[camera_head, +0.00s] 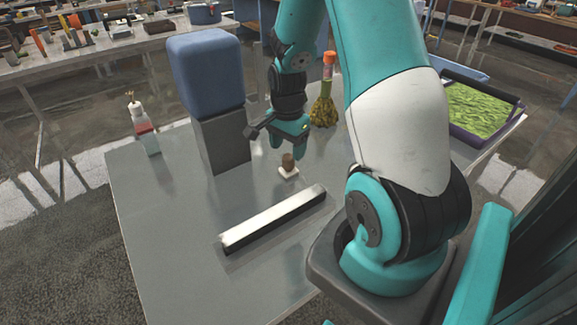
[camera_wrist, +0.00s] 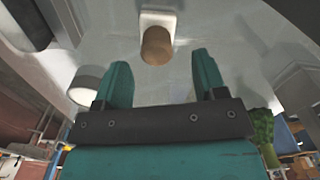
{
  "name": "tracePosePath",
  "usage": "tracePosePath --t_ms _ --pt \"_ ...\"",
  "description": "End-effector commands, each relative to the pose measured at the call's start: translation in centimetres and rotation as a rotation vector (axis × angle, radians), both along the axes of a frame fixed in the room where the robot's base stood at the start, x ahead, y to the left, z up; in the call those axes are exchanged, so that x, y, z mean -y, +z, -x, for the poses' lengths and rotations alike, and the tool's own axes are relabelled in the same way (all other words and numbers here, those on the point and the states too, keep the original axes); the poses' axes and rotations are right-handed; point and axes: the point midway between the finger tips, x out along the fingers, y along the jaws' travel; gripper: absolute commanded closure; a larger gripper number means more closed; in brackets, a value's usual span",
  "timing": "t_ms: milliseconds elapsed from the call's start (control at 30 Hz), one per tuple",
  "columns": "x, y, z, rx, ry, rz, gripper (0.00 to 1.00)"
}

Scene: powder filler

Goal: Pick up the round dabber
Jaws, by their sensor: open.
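The round dabber is a small brown cylinder (camera_head: 288,160) on a white square base on the grey table (camera_head: 170,235). In the wrist view the brown dabber (camera_wrist: 157,45) stands at top centre, beyond and between my two fingertips. My gripper (camera_head: 290,143) is just above and behind the dabber in the head view. In the wrist view my gripper (camera_wrist: 163,78) has its two teal fingers spread apart with nothing between them. The fingers appear apart from the dabber.
A tall grey block with a blue top (camera_head: 208,80) stands left of my gripper. A long white-topped bar (camera_head: 272,218) lies in front. The table's front left is clear.

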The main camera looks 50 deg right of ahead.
Motion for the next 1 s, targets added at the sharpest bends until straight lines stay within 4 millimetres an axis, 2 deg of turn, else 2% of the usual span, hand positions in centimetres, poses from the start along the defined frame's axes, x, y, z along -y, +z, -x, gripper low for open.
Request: tracePosePath --t_ms 300,600,833,900,1000 --pt "-0.2 -4.2 0.4 -0.004 0.000 -0.002 0.35" --pt "-0.1 -4.7 0.4 -0.001 0.000 -0.001 0.35" --pt "-0.1 -4.7 0.4 -0.001 0.000 -0.001 0.88" --pt "-0.1 -4.7 0.4 -0.001 0.000 -0.001 0.93" --pt "-0.1 -4.7 0.4 -0.001 0.000 -0.001 0.93"
